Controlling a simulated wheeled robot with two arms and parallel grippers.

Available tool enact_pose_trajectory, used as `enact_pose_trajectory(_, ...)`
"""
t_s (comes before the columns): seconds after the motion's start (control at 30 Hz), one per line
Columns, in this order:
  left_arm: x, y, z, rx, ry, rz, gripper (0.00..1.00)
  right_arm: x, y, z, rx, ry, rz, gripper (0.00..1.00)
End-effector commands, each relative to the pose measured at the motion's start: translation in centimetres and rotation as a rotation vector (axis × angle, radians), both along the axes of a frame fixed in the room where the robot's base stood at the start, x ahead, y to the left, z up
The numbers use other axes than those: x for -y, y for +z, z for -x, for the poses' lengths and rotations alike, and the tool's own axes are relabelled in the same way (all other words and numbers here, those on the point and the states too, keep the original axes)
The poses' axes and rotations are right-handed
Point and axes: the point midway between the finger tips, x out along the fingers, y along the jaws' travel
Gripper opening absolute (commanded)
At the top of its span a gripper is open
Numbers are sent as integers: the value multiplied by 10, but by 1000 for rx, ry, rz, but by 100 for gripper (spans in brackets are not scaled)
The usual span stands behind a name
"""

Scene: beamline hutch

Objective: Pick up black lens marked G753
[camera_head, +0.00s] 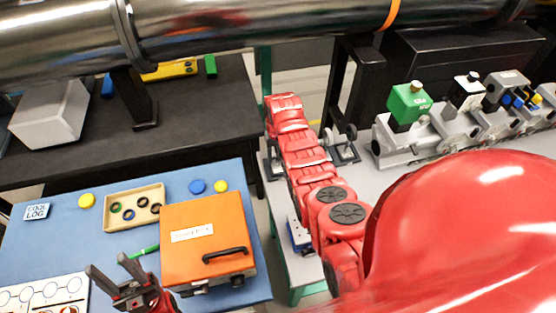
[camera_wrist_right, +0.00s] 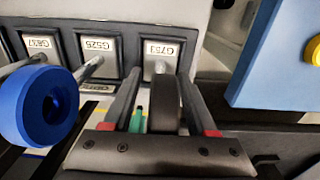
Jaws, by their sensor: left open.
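In the right wrist view, a black lens (camera_wrist_right: 166,103), seen nearly edge-on, is at the post below the upside-down G753 label (camera_wrist_right: 160,51). My right gripper (camera_wrist_right: 160,75) is open, with one finger on each side of the black lens. A gap shows left of the lens; whether the right finger touches it I cannot tell. The right gripper's jaws cannot be made out in the head view, where my red arm reaches away over the bench. My left gripper (camera_head: 112,273) is open and empty by the front of the blue table.
A blue ring-shaped lens (camera_wrist_right: 45,105) is close left of my right gripper, by the G837 label (camera_wrist_right: 40,44). A blue panel (camera_wrist_right: 275,60) is at the right. In the head view, an orange case (camera_head: 200,222) and a tray (camera_head: 112,222) of rings are near my left gripper.

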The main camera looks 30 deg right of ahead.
Motion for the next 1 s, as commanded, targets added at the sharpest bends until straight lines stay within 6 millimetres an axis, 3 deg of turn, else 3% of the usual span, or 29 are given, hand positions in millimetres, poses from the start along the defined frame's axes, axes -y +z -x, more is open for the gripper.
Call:
enact_pose_trajectory(0.03, 0, 0, 0, 0, 0, 0, 50, 0, 0, 0, 0, 0, 0, 50)
enact_pose_trajectory(0.3, 0, 0, 0, 0, 0, 0, 50, 0, 0, 0, 0, 0, 0, 2)
enact_pose_trajectory(0.33, 0, 0, 0, 0, 0, 0, 50, 0, 0, 0, 0, 0, 0, 0)
enact_pose_trajectory(1.0, 0, 0, 0, 0, 0, 0, 50, 0, 0, 0, -1, 0, -1, 0)
